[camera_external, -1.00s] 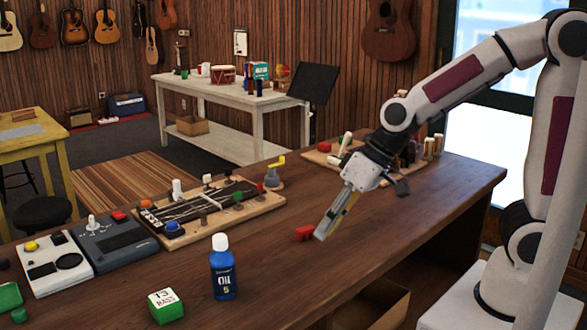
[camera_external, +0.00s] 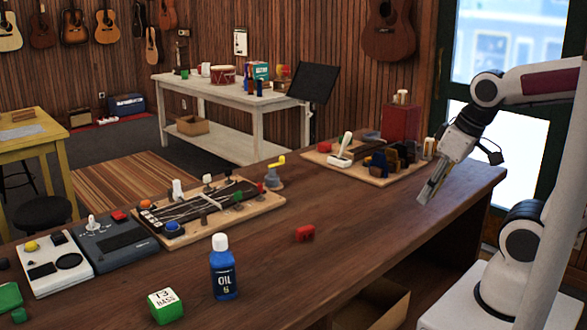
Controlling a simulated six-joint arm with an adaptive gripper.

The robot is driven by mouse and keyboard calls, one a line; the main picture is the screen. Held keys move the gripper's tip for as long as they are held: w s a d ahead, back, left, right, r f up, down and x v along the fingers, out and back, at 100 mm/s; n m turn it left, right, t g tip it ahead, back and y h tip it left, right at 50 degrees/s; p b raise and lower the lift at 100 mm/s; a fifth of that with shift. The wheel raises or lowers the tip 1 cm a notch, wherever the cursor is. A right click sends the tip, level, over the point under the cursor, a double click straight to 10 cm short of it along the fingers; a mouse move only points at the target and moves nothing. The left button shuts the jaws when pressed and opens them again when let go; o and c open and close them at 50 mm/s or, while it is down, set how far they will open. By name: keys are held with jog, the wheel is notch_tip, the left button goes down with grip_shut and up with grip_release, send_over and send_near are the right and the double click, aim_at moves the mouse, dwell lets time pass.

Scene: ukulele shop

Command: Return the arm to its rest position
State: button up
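My gripper (camera_external: 424,195) is at the right end of the brown workbench (camera_external: 350,215), pointing down and to the left, a little above the bench top.
A board with a white lever and dark parts (camera_external: 368,165) and a red box (camera_external: 401,123) stand close left of my gripper. A blue oil bottle (camera_external: 223,270), a green block (camera_external: 166,306) and a fretboard-like panel (camera_external: 205,210) are farther left. The bench middle is mostly clear.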

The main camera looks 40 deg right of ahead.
jog(key=d, duration=0.1)
jog(key=d+r+m, duration=0.1)
jog(key=d+r+t, duration=0.1)
jog(key=shift+s+r+h, duration=0.15)
jog(key=shift+s+h, duration=0.15)
dwell(3.0)
